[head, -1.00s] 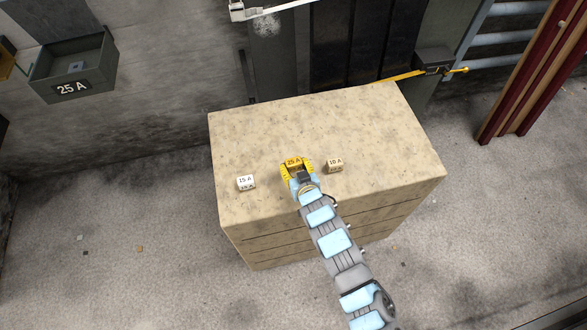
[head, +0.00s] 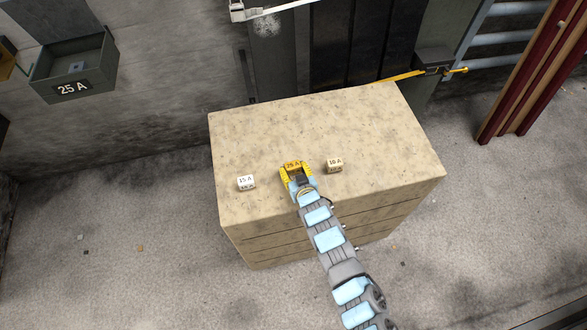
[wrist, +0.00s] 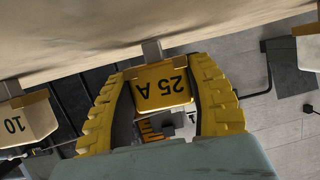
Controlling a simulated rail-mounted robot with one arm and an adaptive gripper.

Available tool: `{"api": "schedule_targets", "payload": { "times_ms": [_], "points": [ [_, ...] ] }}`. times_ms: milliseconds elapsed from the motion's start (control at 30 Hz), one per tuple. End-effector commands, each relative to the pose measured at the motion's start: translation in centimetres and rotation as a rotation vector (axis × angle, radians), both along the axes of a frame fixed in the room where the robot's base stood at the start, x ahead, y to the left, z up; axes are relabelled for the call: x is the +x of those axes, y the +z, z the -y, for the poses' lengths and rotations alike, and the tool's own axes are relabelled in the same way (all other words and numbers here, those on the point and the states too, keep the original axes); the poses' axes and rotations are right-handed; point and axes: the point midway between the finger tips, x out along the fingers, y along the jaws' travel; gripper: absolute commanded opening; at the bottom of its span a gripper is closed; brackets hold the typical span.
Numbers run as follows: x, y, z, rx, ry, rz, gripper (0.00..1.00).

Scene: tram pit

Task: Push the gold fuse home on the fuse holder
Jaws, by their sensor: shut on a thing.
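The gold fuse (head: 293,165), marked 25 A, is between the yellow fingers of my gripper (head: 296,172), near the front of the beige cabinet's top. In the wrist view the gold fuse (wrist: 163,84) shows its 25 A face upside down, with a grey metal tab on its upper side. The yellow fingers of my gripper (wrist: 160,100) are shut on it from both sides. The fuse holder marked 25 A (head: 74,75) is a dark grey box on the wall at the upper left, well away from my gripper.
A white 15 A fuse (head: 246,182) stands left of my gripper, and a beige 10 A fuse (head: 335,165) stands right of it. The rest of the cabinet top (head: 300,125) is bare. A dark box with a yellow lever (head: 433,62) is at the back right.

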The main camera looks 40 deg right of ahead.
Motion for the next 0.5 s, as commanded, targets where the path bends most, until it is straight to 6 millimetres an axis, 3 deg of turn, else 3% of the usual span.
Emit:
{"api": "schedule_targets", "payload": {
  "times_ms": [133,167,200,233,500],
  "points": [
    [0.01,-0.4,0.0,0.0,0.0,0.0,0.17],
    [0.0,-0.3,0.02,0.0,0.0,0.0,0.63],
    [-0.01,-0.28,0.01,0.0,0.0,0.0,0.74],
    [-0.01,-0.27,0.01,0.0,0.0,0.0,0.79],
    [-0.01,-0.28,0.01,0.0,0.0,0.0,0.79]
  ]
}}
